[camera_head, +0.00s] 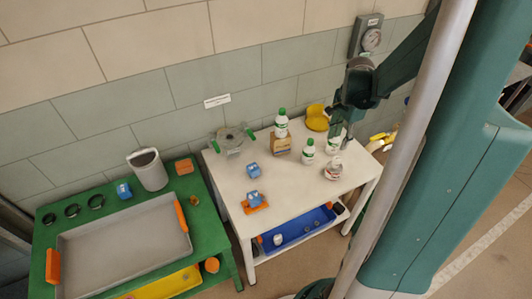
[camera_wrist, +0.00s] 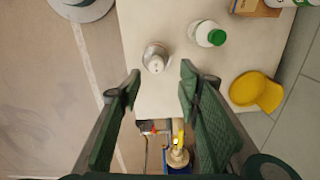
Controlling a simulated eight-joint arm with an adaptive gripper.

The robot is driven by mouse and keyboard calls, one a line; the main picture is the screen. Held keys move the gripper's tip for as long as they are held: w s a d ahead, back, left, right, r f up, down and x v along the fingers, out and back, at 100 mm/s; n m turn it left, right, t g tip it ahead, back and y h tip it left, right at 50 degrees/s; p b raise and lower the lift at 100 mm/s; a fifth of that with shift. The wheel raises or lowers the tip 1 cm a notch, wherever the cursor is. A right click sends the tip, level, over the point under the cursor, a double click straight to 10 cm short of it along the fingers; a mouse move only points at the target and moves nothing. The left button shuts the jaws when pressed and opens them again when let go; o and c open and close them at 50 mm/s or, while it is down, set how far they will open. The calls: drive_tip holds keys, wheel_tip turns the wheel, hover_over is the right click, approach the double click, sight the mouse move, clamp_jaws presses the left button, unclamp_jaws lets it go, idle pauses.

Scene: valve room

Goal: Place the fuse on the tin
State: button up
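A small tin (camera_head: 332,172) with a red-and-white side stands near the front right of the white table. It also shows in the wrist view (camera_wrist: 149,53), above the left fingertip. A small whitish piece (camera_wrist: 156,62) appears to rest on top of it. It may be the fuse, but it is too small to be sure. I make out no other fuse. My gripper (camera_wrist: 160,78) is open, with nothing between its fingers. In the head view my gripper (camera_head: 341,122) hangs over the table's right end, behind the tin and apart from it.
A green-capped bottle (camera_head: 307,151) stands left of the tin. Another bottle (camera_head: 281,127) is by a cardboard box (camera_head: 281,145). A yellow object (camera_head: 317,117) is at the back. Blue items (camera_head: 253,197) lie at the left. The table's front middle is clear.

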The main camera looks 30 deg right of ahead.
drive_tip(key=w+a+r+n+t, duration=0.1)
drive_tip(key=a+r+n, duration=0.3)
drive_tip(key=a+r, duration=0.45)
drive_tip(key=s+a+r+n+t, duration=0.2)
drive_tip(key=a+n, duration=0.3)
drive_tip(key=a, duration=0.4)
drive_tip(key=s+a+r+n+t, duration=0.2)
drive_tip(key=s+a+r+n, duration=0.2)
drive_tip(key=a, duration=0.6)
drive_tip(key=s+a+r+n+t, duration=0.1)
drive_tip(key=s+a+r+n, duration=0.2)
drive_tip(key=a, duration=0.6)
drive_tip(key=n, duration=0.2)
drive_tip(key=shift+s+a+n+t, duration=0.15)
drive_tip(key=shift+a+n+t, duration=0.2)
drive_tip(key=shift+n+t, duration=0.05)
drive_tip(key=shift+r, duration=0.1)
